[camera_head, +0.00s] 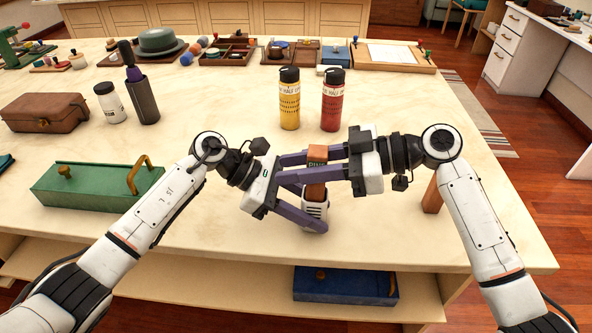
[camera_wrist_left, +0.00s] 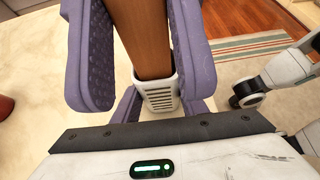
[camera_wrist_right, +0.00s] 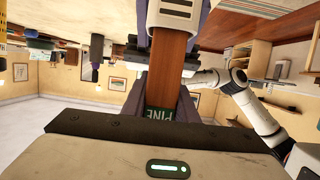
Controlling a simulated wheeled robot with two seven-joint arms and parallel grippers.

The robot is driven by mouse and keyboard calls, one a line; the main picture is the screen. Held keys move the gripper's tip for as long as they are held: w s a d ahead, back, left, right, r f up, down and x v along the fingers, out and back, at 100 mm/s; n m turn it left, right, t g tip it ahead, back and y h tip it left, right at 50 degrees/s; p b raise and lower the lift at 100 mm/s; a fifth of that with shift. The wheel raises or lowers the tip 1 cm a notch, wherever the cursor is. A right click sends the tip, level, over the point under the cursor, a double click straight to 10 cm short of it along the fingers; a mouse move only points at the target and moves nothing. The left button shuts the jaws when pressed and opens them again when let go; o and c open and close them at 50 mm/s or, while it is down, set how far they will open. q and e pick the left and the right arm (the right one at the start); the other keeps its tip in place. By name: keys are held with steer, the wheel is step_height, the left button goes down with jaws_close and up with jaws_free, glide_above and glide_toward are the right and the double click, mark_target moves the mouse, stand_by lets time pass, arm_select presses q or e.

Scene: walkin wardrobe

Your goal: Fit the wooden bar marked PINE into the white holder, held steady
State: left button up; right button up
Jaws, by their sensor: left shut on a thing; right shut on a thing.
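The wooden bar marked PINE (camera_head: 317,152) stands upright between my grippers. Its green PINE label also shows in the right wrist view (camera_wrist_right: 159,113), near that gripper's palm. The white slotted holder (camera_head: 315,209) is at the bar's lower end; it also shows in the left wrist view (camera_wrist_left: 159,95). There the bar's end meets the holder's mouth; I cannot tell how deep it sits. My left gripper (camera_head: 318,207) is shut on the holder, one finger partly covering it. My right gripper (camera_head: 290,167) is shut on the bar, above the left fingers.
A brown wooden block (camera_head: 432,195) stands beside my right arm. Yellow (camera_head: 289,104) and red (camera_head: 332,104) bottles stand behind the grippers. A green box (camera_head: 95,187) is at the left. The tabletop (camera_head: 230,120) between green box and bottles is mostly clear.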

steer(key=shift+r, duration=1.4)
steer(key=shift+f, duration=2.5)
steer(key=o, duration=1.1)
steer(key=v, duration=1.2)
